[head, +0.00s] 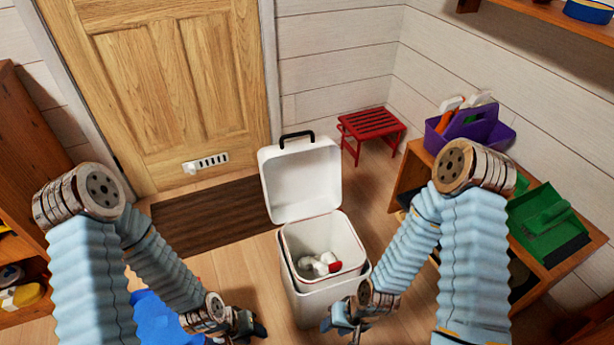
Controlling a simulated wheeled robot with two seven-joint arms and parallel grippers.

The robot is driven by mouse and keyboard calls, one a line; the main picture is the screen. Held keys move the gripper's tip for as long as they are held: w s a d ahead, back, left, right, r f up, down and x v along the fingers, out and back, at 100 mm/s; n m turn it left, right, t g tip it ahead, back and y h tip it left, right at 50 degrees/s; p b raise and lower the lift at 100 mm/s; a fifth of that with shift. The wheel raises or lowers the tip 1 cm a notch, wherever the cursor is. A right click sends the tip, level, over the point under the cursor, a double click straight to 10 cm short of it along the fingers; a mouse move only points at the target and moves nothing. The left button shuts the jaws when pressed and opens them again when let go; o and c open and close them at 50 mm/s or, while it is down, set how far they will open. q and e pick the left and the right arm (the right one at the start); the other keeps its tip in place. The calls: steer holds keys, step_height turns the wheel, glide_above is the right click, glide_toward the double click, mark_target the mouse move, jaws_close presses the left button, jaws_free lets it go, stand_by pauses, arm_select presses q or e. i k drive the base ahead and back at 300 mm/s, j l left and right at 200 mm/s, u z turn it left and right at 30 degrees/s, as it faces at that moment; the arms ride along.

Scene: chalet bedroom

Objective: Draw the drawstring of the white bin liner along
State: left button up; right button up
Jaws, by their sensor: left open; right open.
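The white bin (309,305) stands on the floor in front of me with its lid (301,178) tipped open at the back. The white bin liner (345,240) lines the inside, with crumpled white and red items (322,264) at its bottom. A thin reddish line runs around the rim; I cannot tell clearly whether it is the drawstring. My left gripper (250,327) is open and empty, left of the bin. My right gripper (343,328) is open, low at the bin's front right; its fingers are small, and I cannot tell whether they touch the bin.
A dark brown mat (205,230) lies before the wooden door (170,80). A red stool (371,130) stands behind the bin. At right, a wooden shelf (560,262) holds a purple caddy (470,128) and green dustpan (545,225). A blue object (160,318) lies at lower left.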

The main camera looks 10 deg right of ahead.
mark_target(336, 266)
steer(key=i+l+u, duration=0.1)
steer(key=l+u, duration=0.2)
steer(key=l, duration=0.4)
steer(key=l+u, duration=0.3)
steer(key=l, duration=0.35)
